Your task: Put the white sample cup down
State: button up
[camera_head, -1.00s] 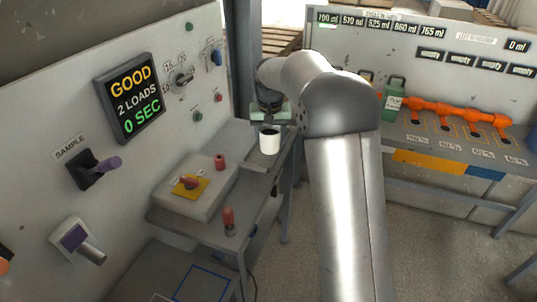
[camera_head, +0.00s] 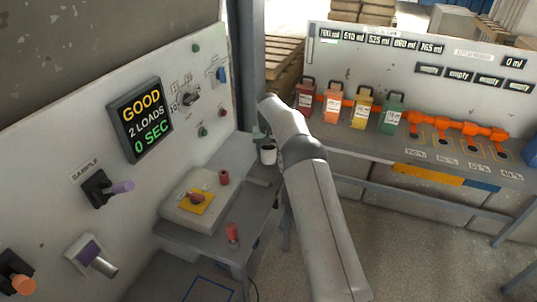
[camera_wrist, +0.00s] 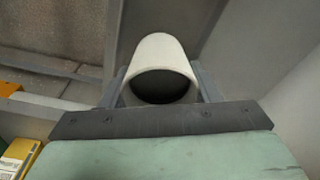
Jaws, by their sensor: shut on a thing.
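The white sample cup (camera_head: 268,155) is near the far end of the grey bench, beside the wall panel. It looks upright in the head view, with its dark opening at the top. My gripper (camera_head: 262,139) is shut on the cup. In the wrist view the white cup (camera_wrist: 163,58) sits between the two grey fingers of my gripper (camera_wrist: 160,88), its opening towards the camera. I cannot tell whether the cup's bottom touches the bench top. The tips of the fingers are partly hidden by the cup.
The grey bench (camera_head: 262,178) carries a box with a yellow plate (camera_head: 196,200) and red knobs. The display (camera_head: 140,120) reads GOOD, 2 LOADS, 0 SEC. Several coloured jugs, including a green one (camera_head: 391,114), stand on the right-hand counter. A grey post (camera_head: 246,60) rises behind the cup.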

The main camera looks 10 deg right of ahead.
aim_at(268, 156)
jog(key=shift+f, duration=1.55)
jog(key=o, duration=1.1)
jog(key=shift+c, duration=0.2)
